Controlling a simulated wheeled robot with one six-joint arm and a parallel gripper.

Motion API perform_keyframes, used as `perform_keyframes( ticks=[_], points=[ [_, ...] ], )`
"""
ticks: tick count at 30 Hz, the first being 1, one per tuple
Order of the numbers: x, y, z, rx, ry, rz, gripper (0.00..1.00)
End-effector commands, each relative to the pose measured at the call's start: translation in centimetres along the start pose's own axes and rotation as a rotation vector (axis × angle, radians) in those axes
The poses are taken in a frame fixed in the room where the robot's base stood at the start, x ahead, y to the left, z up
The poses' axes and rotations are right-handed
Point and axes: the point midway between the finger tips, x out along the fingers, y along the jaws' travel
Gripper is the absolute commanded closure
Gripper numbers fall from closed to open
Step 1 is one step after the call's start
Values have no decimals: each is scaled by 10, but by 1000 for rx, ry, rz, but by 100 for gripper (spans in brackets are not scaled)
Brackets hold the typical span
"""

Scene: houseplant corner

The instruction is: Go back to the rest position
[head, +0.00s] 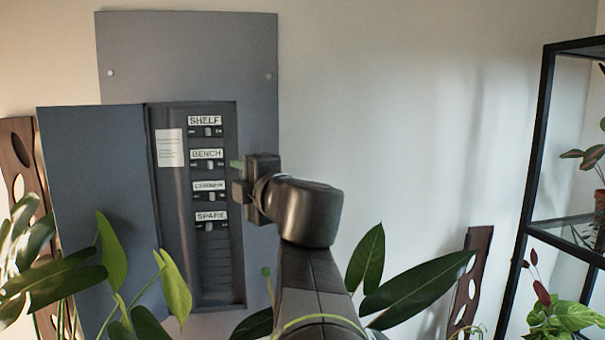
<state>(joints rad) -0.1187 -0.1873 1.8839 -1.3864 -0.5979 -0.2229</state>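My gripper (241,178) is in front of the right side of an open grey electrical panel (190,60). It points left, at about the height between the BENCH and CORNER rows. A small green tip shows at its upper left and a dark block below it. The gap between its fingers is not clear, and I see nothing held. The panel has labelled switches: SHELF (207,132), BENCH (209,164), CORNER (210,196) and SPARE (211,227). The gripper appears apart from the switches, but its depth is hard to judge. Which way each switch is set is too small to tell.
The panel door (97,200) hangs open to the left. Leafy plants stand low at left (110,255) and right of my arm (410,285). A black metal shelf (532,170) with potted plants is at far right. The wall (400,110) between panel and shelf is bare.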

Motion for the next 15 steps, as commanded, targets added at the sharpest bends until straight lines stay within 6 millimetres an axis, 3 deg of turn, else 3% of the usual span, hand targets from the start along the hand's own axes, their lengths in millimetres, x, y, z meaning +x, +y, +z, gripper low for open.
perform_keyframes(
  ticks=[15],
  points=[
    [0, 0, 0, 0, 1, 0, 62]
  ],
)
